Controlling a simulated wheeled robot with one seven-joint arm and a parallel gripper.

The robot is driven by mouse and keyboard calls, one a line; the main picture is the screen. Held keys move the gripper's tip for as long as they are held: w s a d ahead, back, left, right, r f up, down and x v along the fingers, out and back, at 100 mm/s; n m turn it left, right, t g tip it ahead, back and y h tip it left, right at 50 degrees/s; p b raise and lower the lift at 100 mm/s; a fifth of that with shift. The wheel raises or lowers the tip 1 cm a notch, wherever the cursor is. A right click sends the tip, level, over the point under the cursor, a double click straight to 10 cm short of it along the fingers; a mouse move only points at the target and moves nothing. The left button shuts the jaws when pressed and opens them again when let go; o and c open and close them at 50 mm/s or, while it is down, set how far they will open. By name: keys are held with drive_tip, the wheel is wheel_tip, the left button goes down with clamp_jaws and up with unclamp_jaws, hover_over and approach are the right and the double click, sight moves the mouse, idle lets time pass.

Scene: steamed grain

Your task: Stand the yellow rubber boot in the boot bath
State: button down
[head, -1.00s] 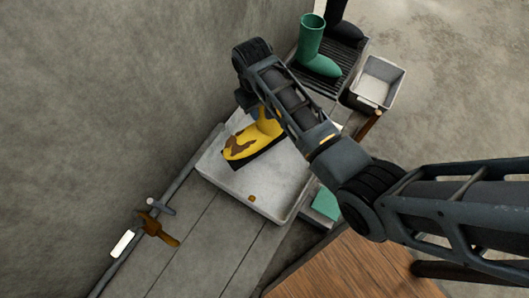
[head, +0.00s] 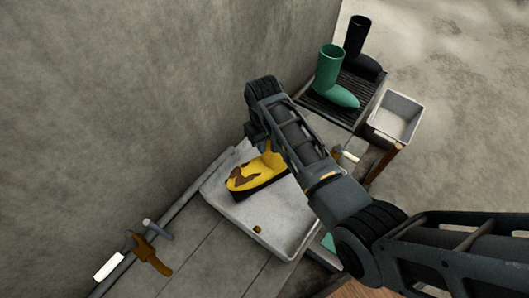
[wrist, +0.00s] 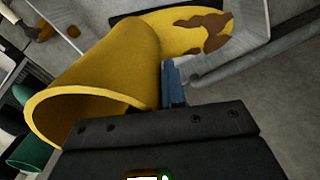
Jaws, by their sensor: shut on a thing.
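The yellow rubber boot (head: 255,176), with brown muddy patches and a dark sole, is over the pale shallow basin (head: 287,213) that looks like the boot bath. In the wrist view the boot's shaft (wrist: 95,80) has its open top toward the lower left, and its foot points to the upper right. My gripper (wrist: 172,85) is shut on the side of the shaft. In the head view my arm hides the fingers and most of the shaft. I cannot tell whether the sole touches the basin floor.
A green boot (head: 332,75) and a black boot (head: 358,45) stand on a dark slatted rack at the back. A pale bin (head: 394,117) is right of it. A wall runs along the left, with a pipe and brown-handled tap (head: 150,255). A small brown lump (head: 257,229) lies in the basin.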

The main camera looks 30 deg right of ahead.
drive_tip(key=shift+f+b, duration=0.6)
drive_tip(key=shift+f, duration=1.25)
drive_tip(key=c, duration=1.2)
unclamp_jaws()
wheel_tip(320, 180, up, 12)
drive_tip(key=p, duration=0.3)
drive_tip(key=shift+p, duration=0.4)
